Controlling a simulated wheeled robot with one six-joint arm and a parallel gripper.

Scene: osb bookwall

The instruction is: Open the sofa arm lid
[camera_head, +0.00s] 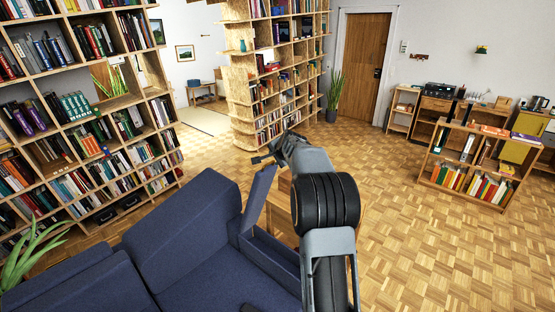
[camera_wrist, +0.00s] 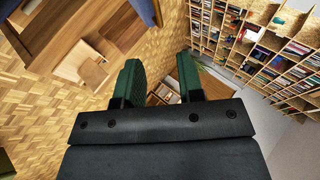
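The dark blue sofa (camera_head: 185,235) fills the lower left of the head view. On its right arm (camera_head: 268,250), a blue lid panel (camera_head: 257,200) stands up steeply, tilted away from the arm's top. My gripper (camera_head: 262,157) is just above and beyond the lid's upper edge, seemingly apart from it. In the wrist view, my gripper's two green-padded fingers (camera_wrist: 160,82) are spread with nothing between them. A blue strip (camera_wrist: 146,12) at the top of that view may be part of the lid or sofa. My arm hides part of the area right of the sofa arm.
A wooden side piece (camera_head: 284,190) stands close beside the sofa arm, partly behind my arm. Tall bookshelves (camera_head: 75,115) stand at left, another bookshelf (camera_head: 282,75) at the back. A low bookcase (camera_head: 475,165) stands right. The parquet floor (camera_head: 430,255) at right is clear.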

